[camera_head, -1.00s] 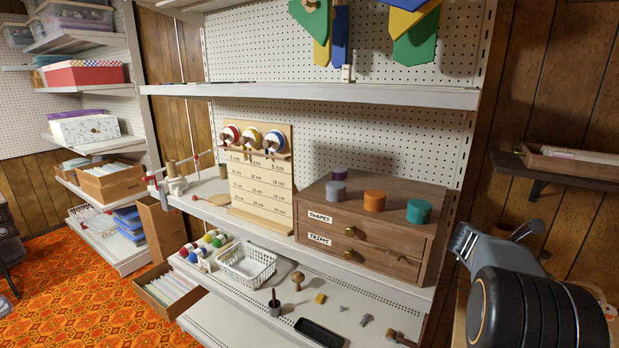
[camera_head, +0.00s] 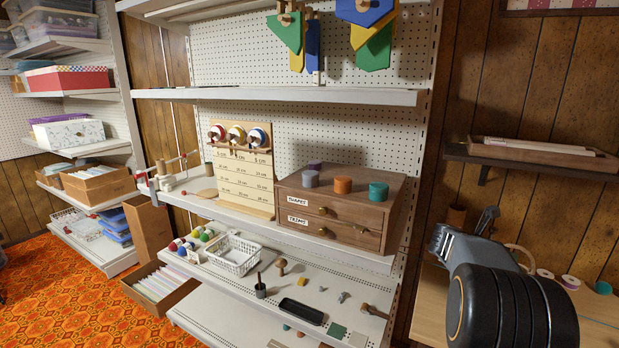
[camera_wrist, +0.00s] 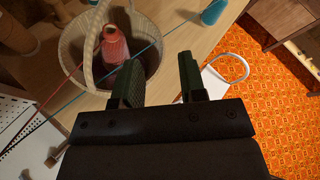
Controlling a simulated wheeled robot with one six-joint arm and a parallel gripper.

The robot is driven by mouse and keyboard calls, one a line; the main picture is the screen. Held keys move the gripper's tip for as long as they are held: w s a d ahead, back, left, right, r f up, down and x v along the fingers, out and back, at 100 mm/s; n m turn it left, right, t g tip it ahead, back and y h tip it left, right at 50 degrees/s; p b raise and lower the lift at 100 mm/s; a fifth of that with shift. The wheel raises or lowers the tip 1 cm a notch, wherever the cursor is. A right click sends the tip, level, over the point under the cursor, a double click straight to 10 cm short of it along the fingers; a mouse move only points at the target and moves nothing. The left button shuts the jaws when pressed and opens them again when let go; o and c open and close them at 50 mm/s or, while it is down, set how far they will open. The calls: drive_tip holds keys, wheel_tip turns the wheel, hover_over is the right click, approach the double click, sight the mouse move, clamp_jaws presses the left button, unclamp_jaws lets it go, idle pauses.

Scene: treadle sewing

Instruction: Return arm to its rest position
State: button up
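My gripper (camera_wrist: 160,80) shows in the wrist view with its two dark green fingers apart and nothing between them. It hangs over the edge of a light wooden table (camera_wrist: 199,47), next to a woven basket (camera_wrist: 72,50) with a handle. A pinkish-red object (camera_wrist: 114,46) sits in the basket. In the head view my dark arm link is at the lower right, in front of a wooden table (camera_head: 432,303); my gripper is hidden there.
A white shelf unit (camera_head: 275,94) stands ahead, with a two-drawer wooden box (camera_head: 349,230) and a white basket (camera_head: 234,254). A wall shelf (camera_head: 530,160) is above the table. In the wrist view, red and teal lines cross the basket, a teal cone (camera_wrist: 214,12) stands behind, and orange carpet (camera_wrist: 285,115) is open.

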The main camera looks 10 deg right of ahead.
drive_tip(key=w+a+f+n+t+y, duration=0.1)
drive_tip(key=w+a+n+t+y, duration=0.65)
drive_tip(key=n, duration=1.15)
drive_tip(key=a+f+n+t+y+p, duration=0.2)
drive_tip(key=a+n+t+y, duration=0.15)
drive_tip(key=a+n, duration=1.05)
drive_tip(key=s+a+r+n+g+y+p, duration=0.2)
drive_tip(key=s+a+n+g+p, duration=0.2)
drive_tip(key=s+a+n, duration=1.3)
drive_tip(key=s+a+g, duration=0.1)
drive_tip(key=s+g, duration=0.2)
drive_tip(key=s, duration=0.1)
drive_tip(key=shift+s+y, duration=0.2)
drive_tip(key=shift+y, duration=0.2)
drive_tip(key=shift+d, duration=0.1)
